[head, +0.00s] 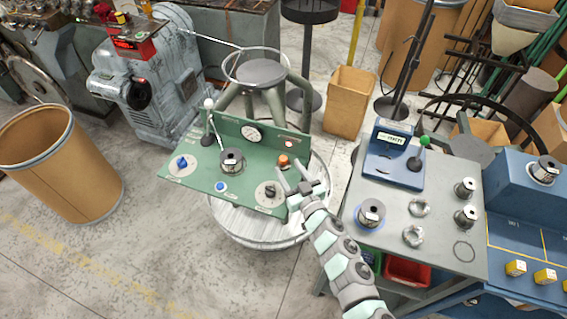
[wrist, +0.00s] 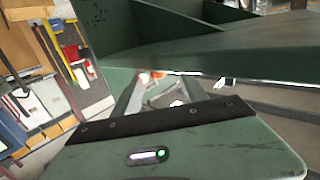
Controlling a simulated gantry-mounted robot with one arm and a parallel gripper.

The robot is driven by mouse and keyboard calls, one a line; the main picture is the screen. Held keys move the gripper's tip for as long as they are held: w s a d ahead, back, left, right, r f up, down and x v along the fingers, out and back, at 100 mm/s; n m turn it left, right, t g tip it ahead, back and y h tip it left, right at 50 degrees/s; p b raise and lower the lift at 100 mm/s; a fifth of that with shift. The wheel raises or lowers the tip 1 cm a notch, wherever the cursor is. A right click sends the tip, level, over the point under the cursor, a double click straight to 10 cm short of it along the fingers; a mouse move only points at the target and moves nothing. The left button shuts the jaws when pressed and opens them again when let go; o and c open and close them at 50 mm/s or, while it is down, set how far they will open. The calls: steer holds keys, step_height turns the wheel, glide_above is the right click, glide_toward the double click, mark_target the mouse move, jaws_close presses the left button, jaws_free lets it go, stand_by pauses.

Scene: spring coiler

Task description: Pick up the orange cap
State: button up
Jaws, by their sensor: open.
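The orange cap (head: 283,160) sits at the right part of the green control panel (head: 212,178) in the head view. My gripper (head: 291,174) is open, with its fingertips close to the cap on its near side. No gap or contact between fingers and cap can be made out. In the wrist view my gripper (wrist: 162,85) shows two spread fingers, with a small orange patch, likely the orange cap (wrist: 144,77), near the left fingertip. Most of the cap is hidden there.
A black knob (head: 270,190), a wire spool (head: 231,160), a blue knob (head: 182,162) and a gauge (head: 252,134) crowd the panel. A grey bench (head: 455,255) with spools stands to the right. In the wrist view a dark green plate (wrist: 240,55) spans above the fingers.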

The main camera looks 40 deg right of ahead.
mark_target(285, 162)
steer(key=shift+b+x, duration=0.35)
steer(key=shift+x, duration=2.3)
steer(key=shift+s+d+r, duration=0.1)
steer(key=shift+r, duration=0.1)
jaws_close()
